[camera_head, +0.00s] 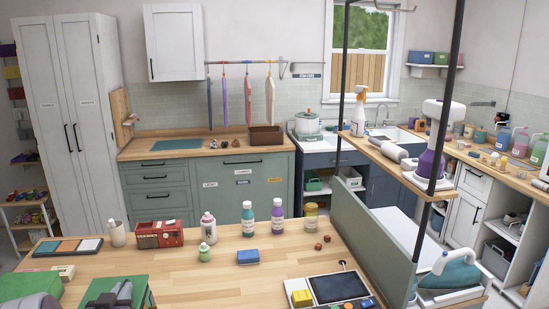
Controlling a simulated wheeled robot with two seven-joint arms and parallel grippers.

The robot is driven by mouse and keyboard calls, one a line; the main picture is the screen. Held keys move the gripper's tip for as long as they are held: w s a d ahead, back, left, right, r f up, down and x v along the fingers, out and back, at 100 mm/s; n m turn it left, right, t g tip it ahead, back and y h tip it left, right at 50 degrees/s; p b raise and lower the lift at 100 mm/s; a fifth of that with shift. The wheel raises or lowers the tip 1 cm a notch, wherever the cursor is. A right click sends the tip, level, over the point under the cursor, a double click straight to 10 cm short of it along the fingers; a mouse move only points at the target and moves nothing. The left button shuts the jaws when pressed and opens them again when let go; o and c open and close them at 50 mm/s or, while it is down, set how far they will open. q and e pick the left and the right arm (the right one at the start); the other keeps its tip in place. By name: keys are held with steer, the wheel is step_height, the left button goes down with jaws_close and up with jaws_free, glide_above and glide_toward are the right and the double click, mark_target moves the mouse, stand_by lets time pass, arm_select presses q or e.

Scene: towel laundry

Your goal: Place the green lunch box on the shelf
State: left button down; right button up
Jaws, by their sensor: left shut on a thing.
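A green box (93,289), which I take for the lunch box, is at the bottom left of the head view, over the wooden table's near edge. My left gripper (119,292) is dark grey and shut on it; the fingertips are hard to make out. Another green thing (25,283) lies to its left, partly hidden by a grey shape. A small wall shelf (427,66) right of the window holds blue and green boxes. I cannot tell if this is the task's shelf. My right gripper is not in view.
The wooden table (190,280) carries a red box (158,234), several bottles, a blue sponge (248,257) and a black-screened device (340,287). A raised ledge (385,160) on dark posts stands at the right. The table's near middle is clear.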

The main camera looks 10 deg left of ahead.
arm_select(q)
steer(key=d+f+m+h, duration=0.1)
steer(key=d+f, duration=0.5)
steer(key=d, duration=0.5)
steer(key=d+f+m+h, duration=0.1)
steer(key=d+f, duration=0.5)
steer(key=d, duration=0.5)
steer(key=d+f+m+h, duration=0.1)
steer(key=d+f, duration=0.5)
steer(key=d, duration=0.6)
steer(key=shift+w+t+h, duration=0.4)
steer(key=shift+h, duration=0.2)
steer(key=shift+d+f+m+h+b, duration=0.7)
steer(key=shift+d+f+h+b, duration=0.3)
steer(key=shift+f+b, duration=3.9)
steer(key=s+a+f+y, duration=0.1)
steer(key=a+f, duration=0.1)
steer(key=a, duration=0.5)
steer(key=s+a+f+n+y, duration=0.1)
steer(key=s+a+f, duration=0.1)
steer(key=a, duration=0.4)
steer(key=shift+s+a+f, duration=0.3)
steer(key=shift+a+f, duration=0.05)
steer(key=shift+a, duration=0.05)
steer(key=shift+s+a, duration=0.1)
